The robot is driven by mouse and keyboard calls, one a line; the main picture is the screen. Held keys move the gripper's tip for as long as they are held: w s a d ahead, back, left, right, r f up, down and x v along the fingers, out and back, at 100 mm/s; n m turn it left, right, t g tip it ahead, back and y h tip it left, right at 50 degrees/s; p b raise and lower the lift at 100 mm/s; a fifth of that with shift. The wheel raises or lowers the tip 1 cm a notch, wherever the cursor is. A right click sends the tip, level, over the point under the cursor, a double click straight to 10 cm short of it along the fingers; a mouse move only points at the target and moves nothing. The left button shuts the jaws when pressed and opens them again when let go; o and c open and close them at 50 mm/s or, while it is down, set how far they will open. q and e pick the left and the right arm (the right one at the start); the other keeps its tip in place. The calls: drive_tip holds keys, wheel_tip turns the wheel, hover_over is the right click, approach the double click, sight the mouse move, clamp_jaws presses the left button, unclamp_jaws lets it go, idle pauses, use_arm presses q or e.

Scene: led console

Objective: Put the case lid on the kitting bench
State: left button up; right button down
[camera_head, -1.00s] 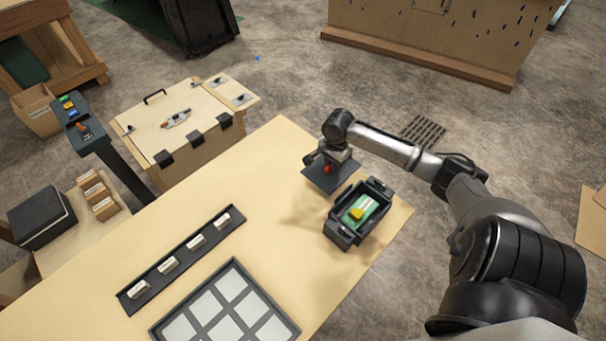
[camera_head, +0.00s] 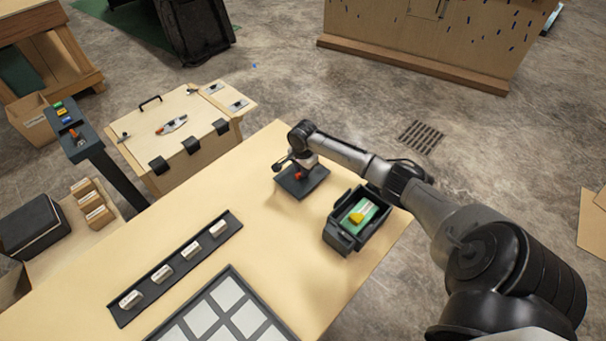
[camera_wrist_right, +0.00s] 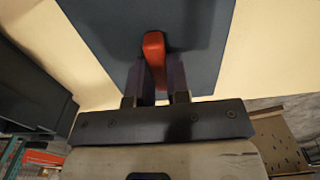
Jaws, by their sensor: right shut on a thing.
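The case lid (camera_head: 313,184) is a flat dark grey plate with a red handle, over the far part of the pale wooden kitting bench (camera_head: 265,235). It looks level and at or just above the surface; I cannot tell if it touches. My right gripper (camera_head: 299,172) is shut on the lid's red handle (camera_wrist_right: 154,50), with a finger on each side in the right wrist view. The open black case (camera_head: 343,240) stands on the bench to the right of the lid, apart from it. A green board with a yellow part shows inside it. My left gripper is not in view.
A dark rack (camera_head: 175,268) with several white labelled pieces and a grey-framed tray (camera_head: 235,275) with pale squares lie on the near bench. Bare bench lies between rack and lid. A wooden box (camera_head: 190,165) and button post (camera_head: 85,145) stand beyond the bench's left edge.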

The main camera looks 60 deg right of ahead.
wheel_tip(320, 180, down, 2)
drive_tip(key=shift+f, duration=0.2)
drive_tip(key=c, duration=1.1)
unclamp_jaws()
drive_tip(key=shift+f, duration=0.15)
